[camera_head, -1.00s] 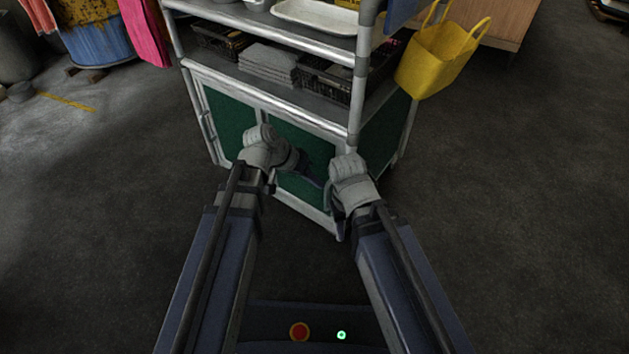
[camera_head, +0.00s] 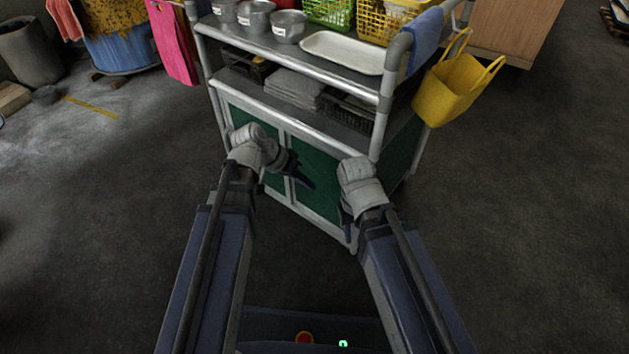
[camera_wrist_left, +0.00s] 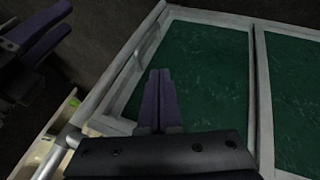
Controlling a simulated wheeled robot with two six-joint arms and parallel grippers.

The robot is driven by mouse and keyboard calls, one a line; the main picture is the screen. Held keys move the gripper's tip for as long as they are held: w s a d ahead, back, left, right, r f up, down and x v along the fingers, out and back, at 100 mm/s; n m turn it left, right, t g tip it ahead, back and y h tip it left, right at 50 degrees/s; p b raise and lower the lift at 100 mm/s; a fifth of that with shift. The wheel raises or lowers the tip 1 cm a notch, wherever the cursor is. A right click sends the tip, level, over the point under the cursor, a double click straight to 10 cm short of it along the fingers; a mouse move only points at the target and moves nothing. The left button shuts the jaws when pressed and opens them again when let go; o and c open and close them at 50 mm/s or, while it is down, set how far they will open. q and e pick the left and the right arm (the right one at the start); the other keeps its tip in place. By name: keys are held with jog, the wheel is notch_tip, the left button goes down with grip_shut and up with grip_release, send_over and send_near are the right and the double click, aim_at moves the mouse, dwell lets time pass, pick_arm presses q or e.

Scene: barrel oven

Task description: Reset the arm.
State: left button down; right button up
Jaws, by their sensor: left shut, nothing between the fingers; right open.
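My left gripper (camera_head: 303,180) points down and to the right in front of the cart's green lower panels. In the left wrist view its two purple fingers (camera_wrist_left: 158,100) lie together, shut with nothing between them. My right gripper (camera_head: 347,207) hangs beside the cart's near corner post, mostly hidden behind its own wrist. In the left wrist view its fingers (camera_wrist_left: 42,36) show apart and empty at the upper left. Both arms reach forward, roughly side by side.
A metal cart (camera_head: 290,122) stands close ahead, holding several metal bowls, a white tray (camera_head: 342,51), baskets and folded grey cloths (camera_head: 295,90). A yellow bag (camera_head: 452,95) hangs on its right side. A blue barrel (camera_head: 122,48) stands back left.

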pick_arm(q)
jog(key=shift+p+v, duration=0.5)
jog(key=shift+v, duration=0.55)
pick_arm(e)
jog(key=shift+r, duration=0.85)
